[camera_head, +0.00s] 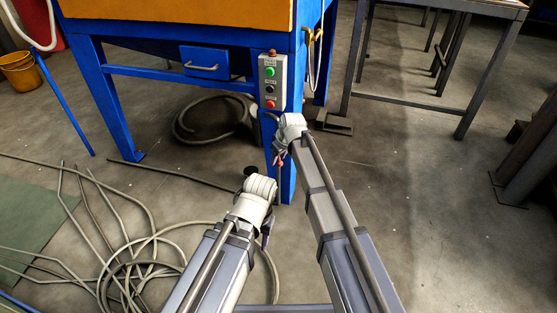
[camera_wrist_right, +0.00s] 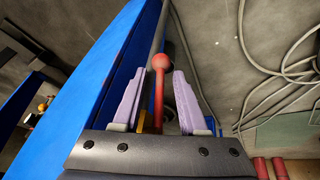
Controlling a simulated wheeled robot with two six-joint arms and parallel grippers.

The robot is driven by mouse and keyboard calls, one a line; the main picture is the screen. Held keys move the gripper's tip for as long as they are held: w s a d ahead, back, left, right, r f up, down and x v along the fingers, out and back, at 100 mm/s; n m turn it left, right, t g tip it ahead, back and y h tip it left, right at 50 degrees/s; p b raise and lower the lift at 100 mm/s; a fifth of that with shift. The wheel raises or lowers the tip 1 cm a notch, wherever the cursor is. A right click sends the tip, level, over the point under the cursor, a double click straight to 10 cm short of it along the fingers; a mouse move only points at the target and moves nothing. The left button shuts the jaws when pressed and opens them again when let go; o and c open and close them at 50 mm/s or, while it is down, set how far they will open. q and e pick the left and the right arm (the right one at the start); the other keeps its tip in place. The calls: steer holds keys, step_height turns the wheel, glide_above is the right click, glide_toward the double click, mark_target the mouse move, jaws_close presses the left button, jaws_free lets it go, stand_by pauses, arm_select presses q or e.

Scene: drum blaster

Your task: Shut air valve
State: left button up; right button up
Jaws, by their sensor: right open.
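The air valve's red lever with a round red knob (camera_wrist_right: 160,62) stands out between my right gripper's fingers in the right wrist view. My right gripper (camera_wrist_right: 160,76) is open, with one pale purple finger on each side of the lever and gaps visible between. In the head view, my right gripper (camera_head: 281,152) is at the blue front leg, below the button box, and is partly hidden by its own wrist. The valve body is mostly hidden. My left gripper (camera_head: 264,232) is low in front of the leg, mostly hidden behind its arm, so its jaws cannot be made out.
The blue machine's leg (camera_head: 289,185) is close beside my right gripper. A control box (camera_head: 271,83) with green, black and red buttons is mounted above. Loose hoses (camera_head: 140,235) lie on the floor at left. A metal table frame (camera_head: 420,103) stands at right; the floor before it is clear.

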steer(key=shift+c, duration=0.2)
steer(key=c, duration=0.6)
jaws_close()
steer(key=shift+s, duration=0.2)
stand_by(0.3)
